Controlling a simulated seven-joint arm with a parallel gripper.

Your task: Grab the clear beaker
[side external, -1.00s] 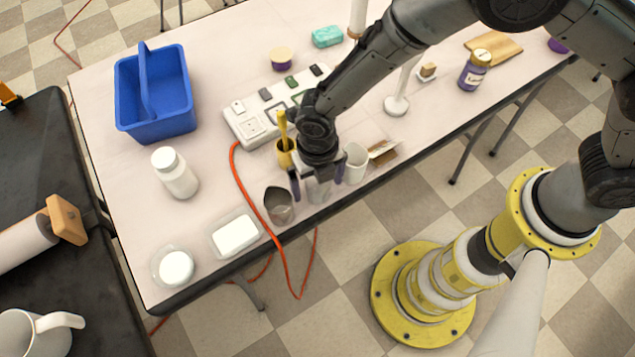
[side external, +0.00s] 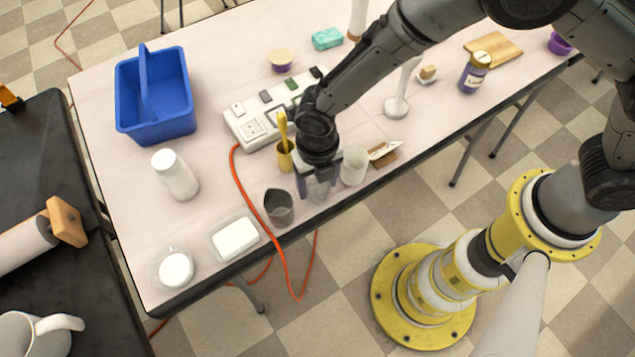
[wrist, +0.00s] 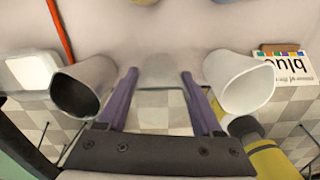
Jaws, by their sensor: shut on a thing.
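The clear beaker (side external: 318,191) stands near the front edge of the white table, and it is faint and see-through. In the wrist view the clear beaker (wrist: 160,70) shows as a pale greyish shape between the two purple fingers. My gripper (side external: 317,182) points down over it with the fingers shut on its sides; in the wrist view my gripper (wrist: 159,76) has one finger on each side of it. The arm and gripper hide part of the beaker in the side view.
A dark grey beaker (side external: 279,207) is close on the left and a white cup (side external: 354,166) close on the right. A yellow cup (side external: 285,155) with a yellow-handled tool stands behind. A card holder (side external: 383,153) sits beyond the white cup. An orange cable (side external: 240,179) runs past the left.

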